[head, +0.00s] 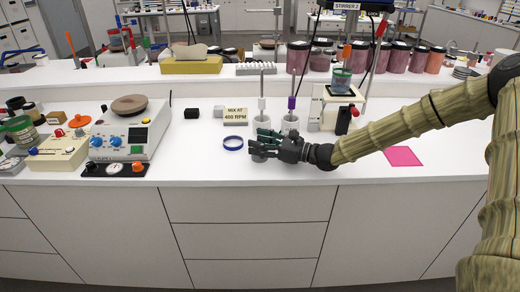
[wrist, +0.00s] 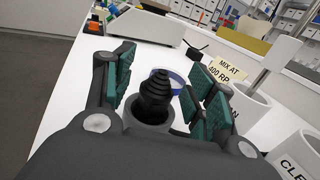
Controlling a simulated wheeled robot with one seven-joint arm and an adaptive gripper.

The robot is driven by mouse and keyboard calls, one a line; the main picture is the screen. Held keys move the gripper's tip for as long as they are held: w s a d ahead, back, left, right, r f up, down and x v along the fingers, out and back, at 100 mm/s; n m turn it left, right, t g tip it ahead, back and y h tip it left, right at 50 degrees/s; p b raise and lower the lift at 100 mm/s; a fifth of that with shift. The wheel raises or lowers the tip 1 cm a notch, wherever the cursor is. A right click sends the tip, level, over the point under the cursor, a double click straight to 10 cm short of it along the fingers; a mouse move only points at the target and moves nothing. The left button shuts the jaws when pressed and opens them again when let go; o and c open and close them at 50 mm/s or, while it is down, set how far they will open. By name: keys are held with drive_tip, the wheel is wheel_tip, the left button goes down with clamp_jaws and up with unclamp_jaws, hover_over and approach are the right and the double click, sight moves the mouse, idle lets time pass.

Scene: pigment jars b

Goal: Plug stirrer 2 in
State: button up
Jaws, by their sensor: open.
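A "STIRRER 2" label (head: 346,6) shows at the top of the head view on dark overhead gear. I cannot tell which shaft belongs to stirrer 2, and no plug or socket is clearly identifiable. My gripper (head: 262,146) is low over the counter's front, pointing left, its green-padded fingers (wrist: 158,88) apart with nothing held between them. A black ribbed piece shows between the fingers in the wrist view; I cannot tell what it is.
A blue ring (head: 234,143) lies beyond my fingers. White cups (wrist: 248,105) stand close beside them, near a "MIX AT 400 RPM" sign (head: 236,115). A hotplate-like device (head: 130,130) stands left; a pink sheet (head: 403,156) lies right.

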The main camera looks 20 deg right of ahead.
drive_tip(key=c, duration=1.1)
drive_tip(key=shift+c, duration=0.2)
drive_tip(key=shift+r, duration=0.65)
drive_tip(key=shift+s+d+r+b, duration=0.1)
drive_tip(key=shift+r+b, duration=0.2)
drive_tip(key=shift+r, duration=0.25)
drive_tip(key=shift+s+d+r+b, duration=0.1)
drive_tip(key=shift+r+b, duration=0.2)
drive_tip(key=shift+r, duration=0.25)
drive_tip(key=shift+s+d+r, duration=0.4)
drive_tip(key=shift+s+d, duration=1.2)
drive_tip(key=shift+s, duration=1.9)
drive_tip(key=shift+s+d+r, duration=0.35)
drive_tip(key=shift+s+d, duration=1.25)
drive_tip(key=shift+s, duration=1.9)
drive_tip(key=w+d+r+p, duration=0.1)
drive_tip(key=w+d+p, duration=0.1)
drive_tip(key=w, duration=0.3)
drive_tip(key=w+d+r+p, duration=0.1)
drive_tip(key=w+r+p, duration=0.1)
drive_tip(key=w+p, duration=0.2)
drive_tip(key=shift+w+d+r+p, duration=0.2)
drive_tip(key=shift+w+d+p, duration=0.2)
drive_tip(key=shift+w, duration=0.75)
